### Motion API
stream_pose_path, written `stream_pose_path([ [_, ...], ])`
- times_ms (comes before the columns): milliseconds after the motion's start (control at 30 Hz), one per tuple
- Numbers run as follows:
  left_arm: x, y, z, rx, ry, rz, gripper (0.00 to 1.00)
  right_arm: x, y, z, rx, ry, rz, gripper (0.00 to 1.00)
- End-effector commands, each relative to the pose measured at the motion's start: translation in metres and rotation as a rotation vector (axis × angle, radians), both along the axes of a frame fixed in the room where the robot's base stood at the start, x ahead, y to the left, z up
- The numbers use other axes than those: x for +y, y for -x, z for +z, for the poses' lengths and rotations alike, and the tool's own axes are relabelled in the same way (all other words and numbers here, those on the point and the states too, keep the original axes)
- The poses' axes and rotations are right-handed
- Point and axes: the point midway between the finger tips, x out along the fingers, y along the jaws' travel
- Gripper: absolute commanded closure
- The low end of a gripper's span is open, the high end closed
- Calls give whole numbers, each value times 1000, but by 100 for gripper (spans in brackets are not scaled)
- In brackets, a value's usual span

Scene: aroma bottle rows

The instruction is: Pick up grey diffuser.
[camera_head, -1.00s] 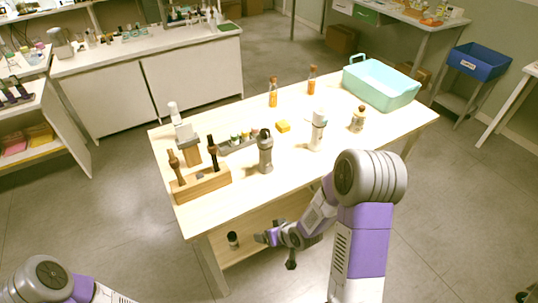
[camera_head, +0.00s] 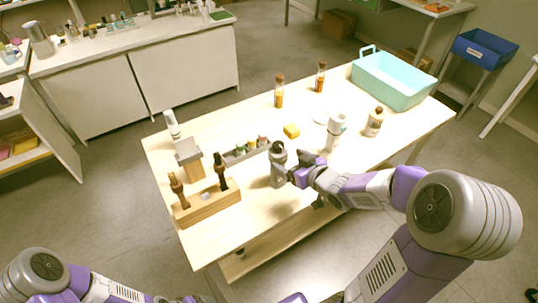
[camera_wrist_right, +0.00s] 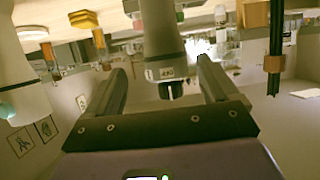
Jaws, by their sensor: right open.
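The grey diffuser (camera_head: 278,160) stands upright on the wooden table, near its front edge, in the head view. My right gripper (camera_head: 292,174) is at its right side, level with its body. In the right wrist view the grey diffuser (camera_wrist_right: 162,40) appears upside down, ahead of and between the spread fingers of my right gripper (camera_wrist_right: 161,72). The fingers are open, and I see no clear contact. My left arm shows at the lower left of the head view, but its gripper does not show clearly.
A wooden holder (camera_head: 207,205) with dark tools and a small tray (camera_head: 235,158) of bottles are left of the diffuser. A white bottle (camera_head: 334,132), brown-capped bottle (camera_head: 374,122) and yellow block (camera_head: 291,131) stand to the right. A teal basket (camera_head: 392,84) is at the far right.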

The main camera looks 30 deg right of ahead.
Motion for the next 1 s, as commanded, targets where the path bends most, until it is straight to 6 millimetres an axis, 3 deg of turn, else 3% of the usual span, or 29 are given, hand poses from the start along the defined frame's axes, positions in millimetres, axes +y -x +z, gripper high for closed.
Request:
stream_pose_path([
  [567,0,0,-22,1,0,1,11,16,-63,-23,2,3,2,13],
  [867,0,0,-23,1,0,0,11,17,-69,-24,1,1,-1,13],
  [1000,0,0,-23,1,0,0,11,17,-69,-24,1,1,-1,30],
])
